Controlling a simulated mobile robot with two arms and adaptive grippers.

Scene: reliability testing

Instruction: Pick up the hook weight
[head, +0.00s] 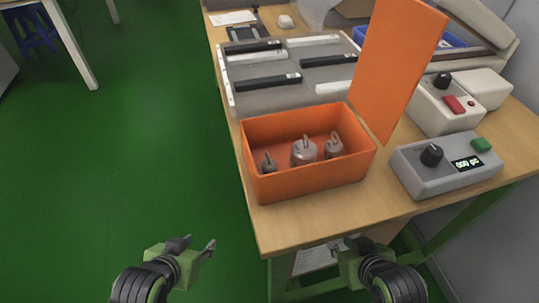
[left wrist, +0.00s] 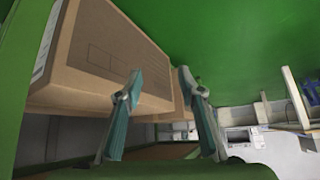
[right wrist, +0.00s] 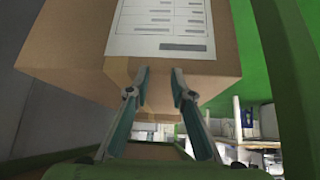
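Three grey metal hook weights stand upright in an open orange box (head: 310,183) on the table: a small dark one (head: 269,166) at left, a larger one (head: 304,153) in the middle, and one (head: 334,149) at right. The box walls hide parts of their lower bodies. My left gripper (head: 199,246) is open and empty, left of the table's front corner and below the box in the head view. My right gripper (head: 352,244) is open and empty, in front of the table's front edge. Neither wrist view shows a weight.
The orange lid (head: 398,65) stands raised behind the box. A grey device (head: 445,170) with knob and display sits right of it. A tray (head: 290,75) with black and white bars lies behind. Cardboard boxes (left wrist: 100,55) (right wrist: 215,60) show in the wrist views.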

